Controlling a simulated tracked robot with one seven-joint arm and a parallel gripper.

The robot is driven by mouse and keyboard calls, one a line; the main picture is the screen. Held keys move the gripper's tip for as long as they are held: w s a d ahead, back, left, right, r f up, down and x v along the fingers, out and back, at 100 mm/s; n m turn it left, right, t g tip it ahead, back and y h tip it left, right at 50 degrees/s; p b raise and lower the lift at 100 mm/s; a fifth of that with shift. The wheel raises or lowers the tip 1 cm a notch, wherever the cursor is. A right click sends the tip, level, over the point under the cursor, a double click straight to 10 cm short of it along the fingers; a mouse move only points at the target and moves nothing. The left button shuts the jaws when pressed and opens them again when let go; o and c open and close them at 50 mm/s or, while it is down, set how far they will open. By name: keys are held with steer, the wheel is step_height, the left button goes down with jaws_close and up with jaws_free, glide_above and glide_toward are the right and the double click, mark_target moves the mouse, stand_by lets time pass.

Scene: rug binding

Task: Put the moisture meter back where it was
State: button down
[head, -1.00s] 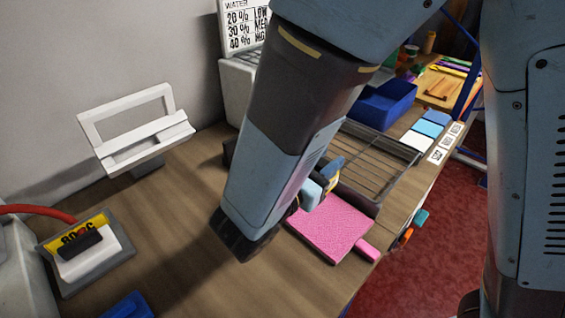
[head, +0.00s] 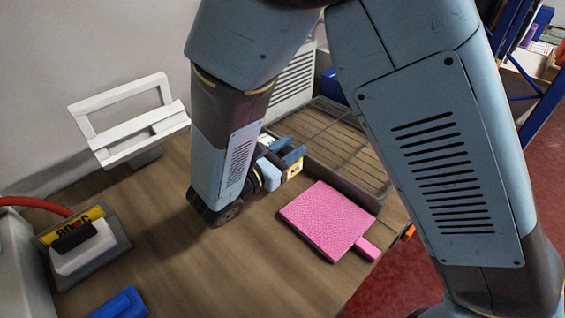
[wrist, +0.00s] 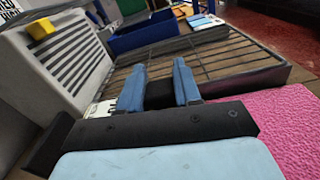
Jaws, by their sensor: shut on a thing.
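My gripper (head: 291,157) is low over the wooden worktop, beside the wire rack and left of the pink pad. Its two blue fingers (wrist: 159,86) are shut on a dark object, which I take to be the moisture meter (wrist: 159,96). Only a small black part of it shows between the fingers; its face and lower end are hidden. In the head view my gripper and arm mostly cover it. I cannot tell whether it touches the worktop or rack.
A pink square pad with a handle (head: 325,217) lies right of my gripper. The wire rack (head: 335,140) is behind it. A white stand (head: 130,125), an iron-like tool (head: 82,247) and a blue item (head: 120,304) are left. Worktop (head: 230,265) in front is clear.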

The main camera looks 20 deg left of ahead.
steer(key=shift+w+a+f, duration=0.3)
steer(key=shift+a+f, duration=0.1)
steer(key=shift+f, duration=0.2)
steer(key=shift+w+a+f, duration=0.3)
steer(key=shift+a+f, duration=0.1)
steer(key=shift+f, duration=0.2)
steer(key=shift+w+a+f, duration=0.3)
steer(key=shift+a+f, duration=0.1)
steer(key=shift+f, duration=1.7)
steer(key=c, duration=0.8)
jaws_free()
steer(key=shift+f, duration=0.1)
steer(key=shift+s, duration=0.1)
steer(key=v, duration=1.2)
